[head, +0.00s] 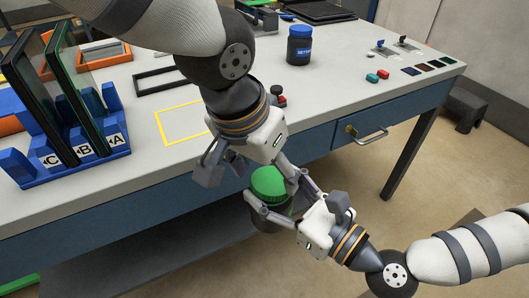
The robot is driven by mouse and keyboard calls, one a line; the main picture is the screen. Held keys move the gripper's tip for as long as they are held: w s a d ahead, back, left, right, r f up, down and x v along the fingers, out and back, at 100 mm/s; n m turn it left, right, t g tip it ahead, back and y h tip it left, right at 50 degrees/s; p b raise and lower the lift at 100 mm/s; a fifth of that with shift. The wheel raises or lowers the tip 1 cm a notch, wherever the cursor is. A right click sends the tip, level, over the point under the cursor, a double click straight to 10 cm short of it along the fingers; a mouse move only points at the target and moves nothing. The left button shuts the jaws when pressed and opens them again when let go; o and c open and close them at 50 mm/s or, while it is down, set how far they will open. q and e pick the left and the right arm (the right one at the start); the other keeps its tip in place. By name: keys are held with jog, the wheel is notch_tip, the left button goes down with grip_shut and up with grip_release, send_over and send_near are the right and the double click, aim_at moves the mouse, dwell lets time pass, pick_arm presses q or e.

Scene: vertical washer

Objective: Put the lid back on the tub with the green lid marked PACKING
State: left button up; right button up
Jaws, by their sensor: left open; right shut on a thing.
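The green lid (268,182) sits on top of a dark tub (266,220), in front of the bench's front edge and above the floor. No PACKING label is readable, and I cannot tell whether the lid is fully seated. My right gripper (275,200) comes from the lower right and is shut on the tub, with its fingers around the tub's sides. My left gripper (258,178) reaches down from above and is open, its fingers spread on either side of the lid. The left gripper's body and the fingers hide part of the lid and tub.
A blue-lidded jar (299,47) stands at the back of the bench (330,90). A blue rack (75,158) with dark-framed panes stands at left. A yellow outline (178,142) marks bare bench top. The drawer handle (368,138) sticks out on the front. Small red and teal pieces lie at right.

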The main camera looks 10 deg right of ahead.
aim_at(261, 189)
pick_arm(q)
jog(key=shift+s+r, duration=0.15)
jog(key=shift+r, duration=0.2)
jog(key=c, duration=1.2)
jog(key=shift+c, duration=0.2)
jog(key=shift+f, duration=0.15)
jog(key=shift+f, duration=0.5)
jog(key=shift+d, duration=0.1)
jog(key=shift+v, duration=2)
